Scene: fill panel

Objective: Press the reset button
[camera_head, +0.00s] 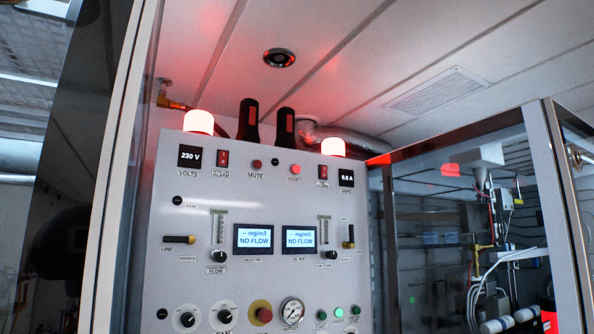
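The grey control panel (200,270) fills the middle of the head view, slightly tilted in the picture. Nothing covers the reset button. Neither of my grippers can be made out in this view.
Two lamps (198,122) (333,147) glow red-white on the panel's top edge, with two black upright parts (248,119) (285,126) between them. Both displays (254,239) (300,239) read NO FLOW. A metal-framed glass enclosure (556,200) stands right; a pale post (120,130) stands left.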

